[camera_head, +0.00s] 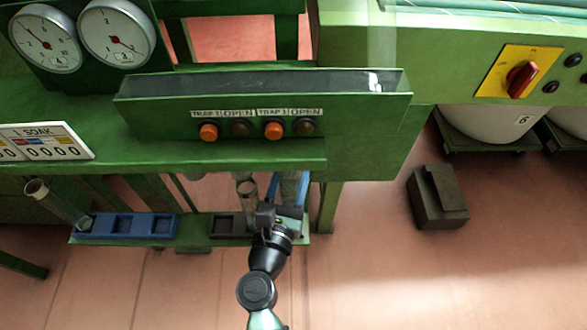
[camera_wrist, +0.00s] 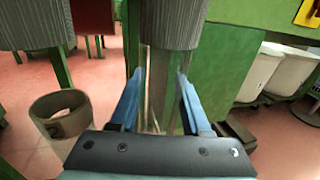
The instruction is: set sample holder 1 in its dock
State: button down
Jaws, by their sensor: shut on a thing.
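My gripper (camera_head: 287,186) is below the green machine's front panel. Its two blue fingers show in the wrist view (camera_wrist: 161,78), shut on a clear sample holder (camera_wrist: 158,95) directly under a grey cylindrical outlet (camera_wrist: 173,22). Whether the holder touches the outlet, I cannot tell. A third clear holder (camera_head: 55,203) leans in the left end of the blue dock block (camera_head: 125,227), which has square sockets. No holder numbers are readable.
A dark socket block (camera_head: 228,225) sits on the green shelf right of the blue one. The panel (camera_head: 262,110) above carries orange and dark buttons with trap labels. A green post (camera_head: 328,207) stands right of my gripper. A dark box (camera_head: 438,197) is on the floor.

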notch_tip(320, 180, down, 6)
jog(key=b, duration=0.5)
jog(key=shift+b, duration=0.35)
jog(key=shift+f+b, duration=1.2)
jog(key=shift+f, duration=0.2)
dwell(2.0)
jog(key=shift+c, duration=1.4)
grip_release()
jog(key=p+v, duration=0.1)
jog(key=v, duration=1.2)
jog(key=shift+p, duration=0.3)
jog(key=shift+s, duration=0.1)
